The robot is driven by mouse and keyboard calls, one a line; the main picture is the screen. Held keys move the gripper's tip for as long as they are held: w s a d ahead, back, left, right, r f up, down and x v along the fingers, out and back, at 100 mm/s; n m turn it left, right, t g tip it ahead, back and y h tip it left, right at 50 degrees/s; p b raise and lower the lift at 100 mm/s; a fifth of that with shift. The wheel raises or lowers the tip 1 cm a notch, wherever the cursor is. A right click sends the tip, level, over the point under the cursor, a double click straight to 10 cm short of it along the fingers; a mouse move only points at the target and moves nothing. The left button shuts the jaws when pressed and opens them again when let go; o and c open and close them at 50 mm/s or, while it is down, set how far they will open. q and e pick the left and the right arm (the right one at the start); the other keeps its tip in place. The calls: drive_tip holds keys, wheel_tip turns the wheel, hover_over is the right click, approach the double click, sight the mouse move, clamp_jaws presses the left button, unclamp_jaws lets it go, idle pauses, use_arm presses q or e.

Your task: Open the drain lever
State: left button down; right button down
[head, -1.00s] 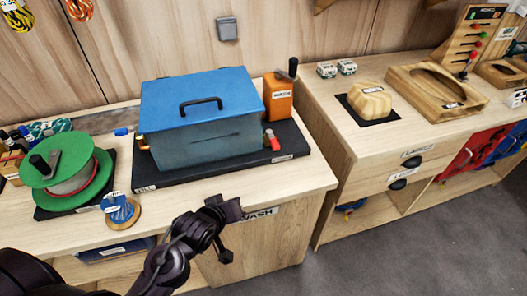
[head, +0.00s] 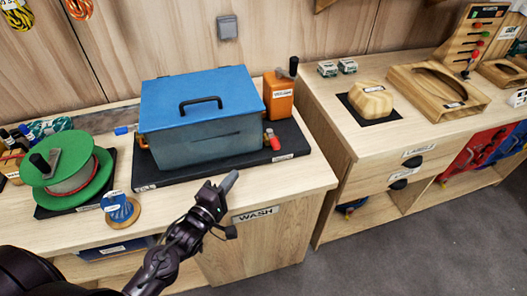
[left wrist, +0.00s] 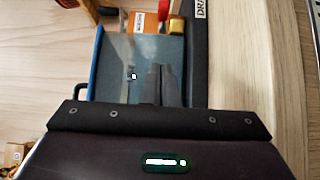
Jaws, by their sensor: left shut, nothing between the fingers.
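The drain lever (head: 272,139) is a small red-handled piece low at the right end of the blue-lidded wash box (head: 212,145). A red piece that looks like its handle (left wrist: 163,10) shows at the top of the left wrist view, partly cut off. My left gripper (head: 229,183) is shut and empty. It is in front of the box and black base, toward the counter's front edge, apart from the lever. Its dark fingers also show in the left wrist view (left wrist: 164,85), in front of the grey box wall. My right gripper is not in view.
The box stands on a black base (head: 170,182). A green reel (head: 66,172) and a blue spool (head: 121,208) are at left. The counter right of the base (head: 300,178) is clear.

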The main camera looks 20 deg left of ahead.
use_arm(q)
drive_tip(key=p, duration=0.3)
approach(271, 143)
drive_tip(key=w+a, duration=0.2)
drive_tip(key=w, duration=0.1)
drive_tip(key=shift+w+a+f, duration=0.1)
drive_tip(key=shift+w+a, duration=0.2)
drive_tip(key=w+d, duration=0.2)
drive_tip(key=shift+d+f+p, duration=0.1)
drive_tip(key=shift+d+p, duration=0.2)
drive_tip(key=shift+p, duration=0.05)
drive_tip(key=shift+w+d, duration=0.25)
drive_tip(key=shift+d, duration=0.15)
drive_tip(key=shift+f, duration=0.1)
